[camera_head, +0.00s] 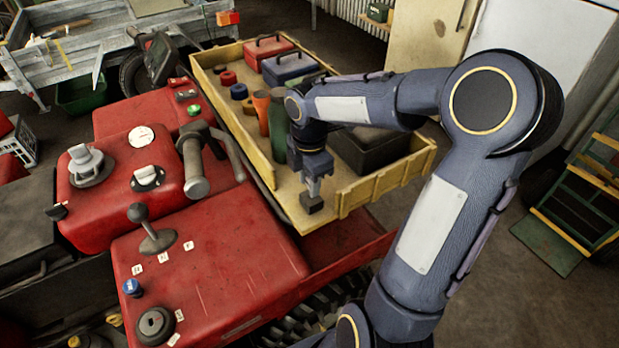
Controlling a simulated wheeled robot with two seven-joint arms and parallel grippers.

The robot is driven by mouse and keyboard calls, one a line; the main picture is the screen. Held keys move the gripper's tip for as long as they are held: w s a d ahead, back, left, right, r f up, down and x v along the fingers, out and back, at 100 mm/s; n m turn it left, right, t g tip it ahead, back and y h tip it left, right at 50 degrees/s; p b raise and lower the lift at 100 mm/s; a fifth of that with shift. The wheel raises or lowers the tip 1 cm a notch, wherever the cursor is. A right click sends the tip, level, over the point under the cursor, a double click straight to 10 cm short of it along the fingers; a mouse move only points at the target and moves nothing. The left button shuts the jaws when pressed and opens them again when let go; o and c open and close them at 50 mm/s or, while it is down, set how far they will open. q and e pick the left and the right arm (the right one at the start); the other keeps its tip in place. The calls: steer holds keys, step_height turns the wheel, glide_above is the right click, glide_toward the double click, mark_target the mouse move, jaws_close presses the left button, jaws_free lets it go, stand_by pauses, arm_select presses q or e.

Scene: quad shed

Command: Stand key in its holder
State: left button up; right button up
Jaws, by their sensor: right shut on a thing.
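My right gripper (313,190) points down over the front end of the wooden tray on the red quad. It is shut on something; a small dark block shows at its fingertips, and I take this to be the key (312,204). Its shape is mostly hidden by the fingers. A round black socket with a dark centre (155,325) sits on the red body at the lower left, well apart from the gripper. It may be the key's holder, but I cannot tell for sure. My left gripper is not in view.
The wooden tray (388,178) holds a red toolbox (267,50), a blue toolbox (289,67), bottles and a black case (368,150). A lever (153,228), a blue knob (132,287) and a handlebar grip (194,170) rise from the red body.

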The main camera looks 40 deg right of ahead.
steer(key=shift+f+b, duration=0.65)
steer(key=shift+f, duration=0.45)
steer(key=o, duration=1)
steer(key=shift+o, duration=0.2)
steer(key=shift+r, duration=3.9)
